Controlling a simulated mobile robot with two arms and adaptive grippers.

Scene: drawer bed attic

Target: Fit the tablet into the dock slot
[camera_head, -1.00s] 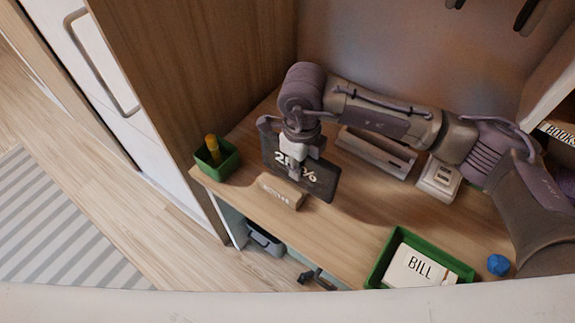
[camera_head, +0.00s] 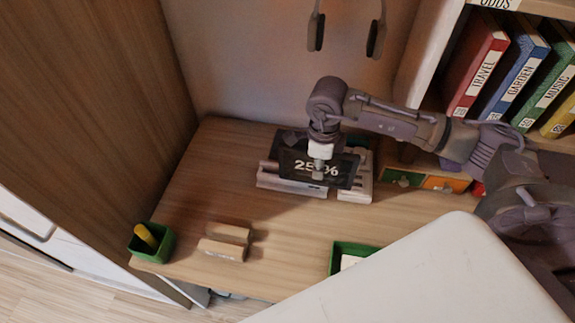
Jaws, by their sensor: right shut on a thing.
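The tablet (camera_head: 286,158) is a dark slab showing "25%" in the head view. My right gripper (camera_head: 318,168) is shut on its upper middle and holds it tilted, with its face towards me. The dock (camera_head: 268,181) is a long, pale brown block near the back of the desk. The tablet is in front of or over the dock and hides much of it; its slot is covered. I cannot tell whether the tablet's lower edge is in the slot or above it. My left gripper is not in view.
A pale device (camera_head: 362,188) stands right beside the dock. A wooden block (camera_head: 224,242) and a green cup (camera_head: 152,245) with a yellow item are at front left. A green tray (camera_head: 341,248) is partly hidden by a pale surface (camera_head: 430,275). Books (camera_head: 480,75) stand at right; headphones (camera_head: 376,38) hang above.

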